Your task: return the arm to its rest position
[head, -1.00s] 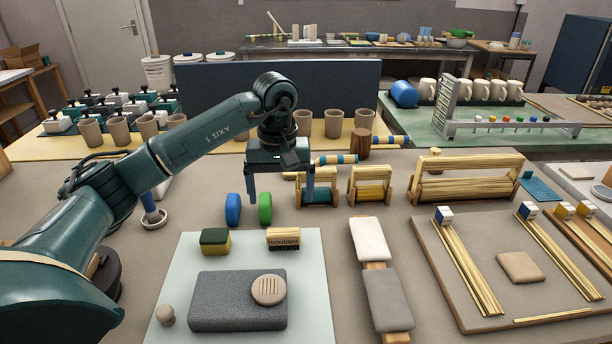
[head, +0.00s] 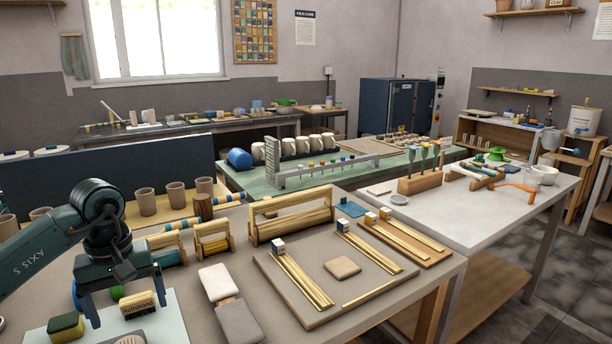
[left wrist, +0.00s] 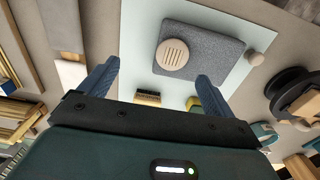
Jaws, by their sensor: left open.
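My left arm comes in from the left in the head view. Its gripper (head: 126,306) is open, pointing down over the near-left part of the worktable, with nothing between its fingers. In the picture its fingers flank the wooden brush (head: 137,305) and partly cover the blue and green discs. In the left wrist view the two blue fingers (left wrist: 158,72) stand wide apart; the brush (left wrist: 147,97) and a grey slab with a round ribbed disc (left wrist: 172,54) show beyond, apart from them. My right arm is not in view.
A green-and-yellow sponge (head: 66,327) lies on the pale mat near the gripper. Wooden racks (head: 290,216) and a board with strips (head: 317,310) stand to the right. Several brown cups (head: 146,201) line the back before a dark blue panel (head: 150,168). A white table (head: 470,215) is further right.

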